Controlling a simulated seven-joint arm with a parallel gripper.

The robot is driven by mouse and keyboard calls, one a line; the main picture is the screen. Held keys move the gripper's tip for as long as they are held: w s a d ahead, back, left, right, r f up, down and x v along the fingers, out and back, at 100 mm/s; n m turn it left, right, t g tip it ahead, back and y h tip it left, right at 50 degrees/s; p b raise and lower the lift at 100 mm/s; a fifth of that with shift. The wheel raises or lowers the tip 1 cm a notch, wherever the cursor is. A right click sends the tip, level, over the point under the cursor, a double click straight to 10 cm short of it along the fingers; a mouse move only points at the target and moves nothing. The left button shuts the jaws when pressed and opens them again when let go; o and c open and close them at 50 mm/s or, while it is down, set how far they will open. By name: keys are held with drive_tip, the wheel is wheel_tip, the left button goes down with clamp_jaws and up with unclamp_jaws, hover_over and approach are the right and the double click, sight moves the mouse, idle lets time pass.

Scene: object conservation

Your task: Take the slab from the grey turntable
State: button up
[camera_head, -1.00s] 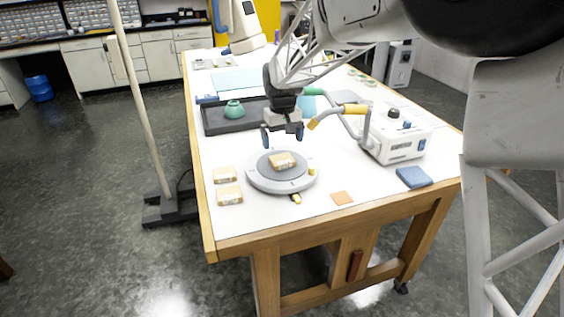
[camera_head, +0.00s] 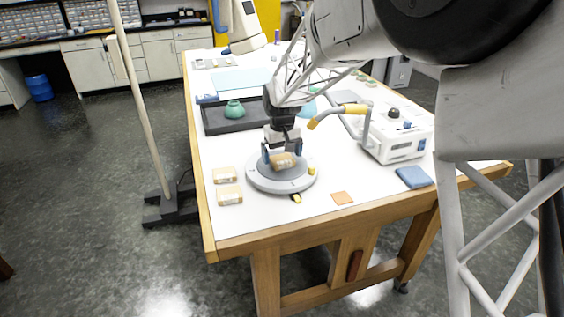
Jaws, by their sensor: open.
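The grey turntable (camera_head: 262,181) stands on the white table top near its front left. The slab (camera_head: 284,162), a small tan block, lies on the turntable's disc. My gripper (camera_head: 282,155) is open and low over the turntable, its blue-tipped fingers at the left and right of the slab. The fingers overlap the slab's upper part in this view. I cannot tell whether they touch it.
Two more tan blocks, (camera_head: 224,175) and (camera_head: 229,194), lie left of the turntable. A white device with hoses (camera_head: 398,146), a blue pad (camera_head: 414,177) and an orange tile (camera_head: 342,197) are to the right.

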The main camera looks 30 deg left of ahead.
sight(282, 159)
drive_tip(key=shift+f, duration=0.7)
drive_tip(key=c, duration=1)
drive_tip(key=shift+r, duration=0.1)
wheel_tip(282, 159, up, 10)
idle(0.7)
